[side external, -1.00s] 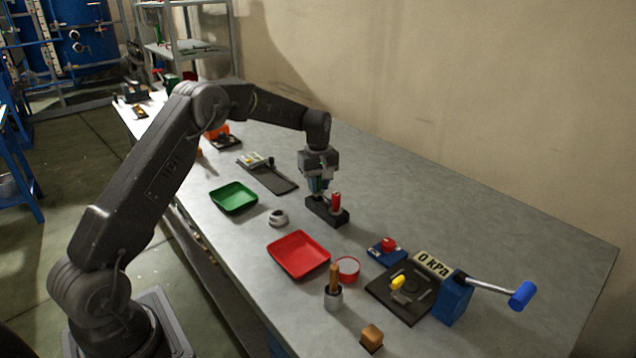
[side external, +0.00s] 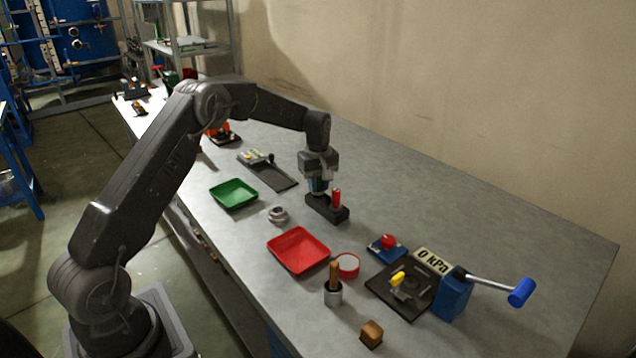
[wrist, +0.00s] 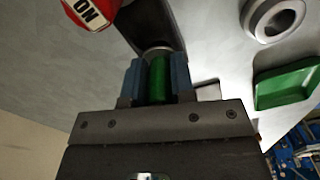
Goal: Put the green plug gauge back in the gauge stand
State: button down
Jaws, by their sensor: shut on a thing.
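The green plug gauge (wrist: 158,80) is between the two blue fingers of my gripper (wrist: 154,76) in the wrist view, and the fingers are shut on it. In the side view my gripper (side external: 318,188) points down at the left end of the dark gauge stand (side external: 334,212). The gauge's lower end is at the stand; how deep it sits is hidden by the fingers. A red plug gauge (side external: 337,197) stands upright in the right part of the stand.
A grey ring (side external: 278,214), a green tray (side external: 234,194) and a red tray (side external: 298,250) lie left and in front of the stand. A dark plate with a pale block (side external: 268,175) lies behind.

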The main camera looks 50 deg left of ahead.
jog(key=shift+f, duration=0.65)
dwell(0.8)
jog(key=c, duration=0.9)
grip_release()
jog(key=shift+o, duration=0.5)
jog(key=o, duration=0.5)
jog(key=shift+r, duration=0.1)
jog(key=shift+r, duration=3.5)
